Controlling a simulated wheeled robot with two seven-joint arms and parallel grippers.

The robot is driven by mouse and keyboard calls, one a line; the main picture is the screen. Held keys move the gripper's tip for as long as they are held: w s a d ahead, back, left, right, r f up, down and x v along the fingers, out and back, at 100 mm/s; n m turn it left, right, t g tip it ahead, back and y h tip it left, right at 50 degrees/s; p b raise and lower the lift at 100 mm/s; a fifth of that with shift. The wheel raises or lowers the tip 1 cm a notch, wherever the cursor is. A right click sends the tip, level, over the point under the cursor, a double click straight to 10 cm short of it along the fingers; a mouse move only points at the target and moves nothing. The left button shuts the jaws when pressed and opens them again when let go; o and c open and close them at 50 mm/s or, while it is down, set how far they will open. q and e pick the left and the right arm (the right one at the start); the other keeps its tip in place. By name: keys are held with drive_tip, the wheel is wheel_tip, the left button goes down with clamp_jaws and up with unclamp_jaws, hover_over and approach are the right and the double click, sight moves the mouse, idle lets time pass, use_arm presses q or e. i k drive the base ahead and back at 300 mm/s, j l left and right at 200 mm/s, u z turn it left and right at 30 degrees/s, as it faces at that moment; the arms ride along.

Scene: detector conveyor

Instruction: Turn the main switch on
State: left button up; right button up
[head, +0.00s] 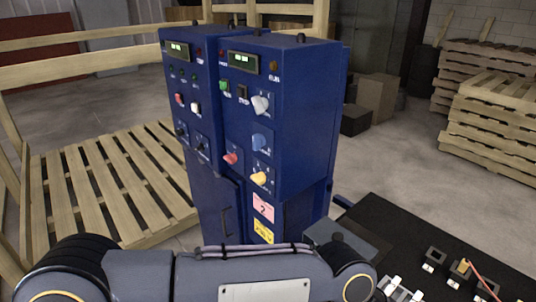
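A blue control cabinet (299,120) stands upright in the middle of the head view. Its front has two panels with small lit displays, buttons and rotary knobs. The right panel carries a white knob (261,105), a blue knob (259,142), a red knob (231,158) and a yellow knob (259,178). A green button (225,86) and a black switch (242,91) sit below the right display (242,61). The labels are too small to read, so I cannot tell which control is the main switch. Neither gripper shows; my arm links cross the bottom edge.
A black surface (385,212) with small parts and wires lies at the lower right. A wooden pallet structure (95,185) stands left of the cabinet. Stacked pallets (492,120) and cardboard boxes (377,97) stand behind on the right. Open floor lies between them.

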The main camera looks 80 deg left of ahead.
sight(232, 159)
drive_tip(key=u, duration=2.85)
